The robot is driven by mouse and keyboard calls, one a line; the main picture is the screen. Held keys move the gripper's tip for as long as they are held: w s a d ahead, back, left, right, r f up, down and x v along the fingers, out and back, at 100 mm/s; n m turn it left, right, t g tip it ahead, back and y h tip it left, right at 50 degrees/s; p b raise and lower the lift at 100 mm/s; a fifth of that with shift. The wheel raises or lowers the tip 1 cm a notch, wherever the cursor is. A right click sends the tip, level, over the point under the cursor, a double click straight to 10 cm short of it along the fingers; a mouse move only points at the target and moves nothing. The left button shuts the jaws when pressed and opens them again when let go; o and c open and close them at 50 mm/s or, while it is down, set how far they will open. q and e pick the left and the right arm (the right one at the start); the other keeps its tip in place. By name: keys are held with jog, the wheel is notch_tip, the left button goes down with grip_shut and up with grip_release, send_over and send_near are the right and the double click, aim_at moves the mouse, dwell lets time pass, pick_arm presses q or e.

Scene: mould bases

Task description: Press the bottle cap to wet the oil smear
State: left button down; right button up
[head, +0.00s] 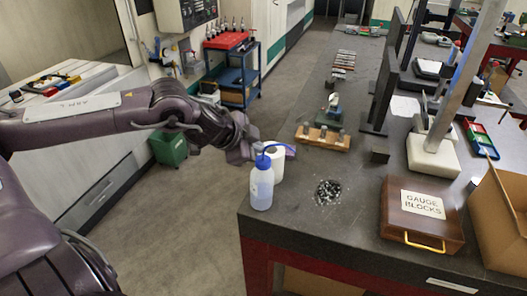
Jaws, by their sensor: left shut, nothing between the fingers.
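A white squeeze bottle (262,188) with blue liquid low inside stands upright near the left edge of the dark bench. Its blue cap (263,161) carries a thin blue spout tube that bends to the right. The oil smear (328,192) is a dark, speckled patch on the bench top, to the right of the bottle. My left gripper (243,147) is shut and empty, just left of and above the cap. Whether it touches the cap I cannot tell. My right gripper is not in view.
A white paper roll (276,162) stands right behind the bottle. A wooden holder (322,138) with metal pieces is farther back. A brown gauge block box (422,214) lies right of the smear. Bench space around the smear is clear.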

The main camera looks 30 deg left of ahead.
pick_arm(q)
jog(key=shift+r+p, duration=2)
jog(key=shift+r, duration=0.75)
jog(key=shift+f, duration=0.1)
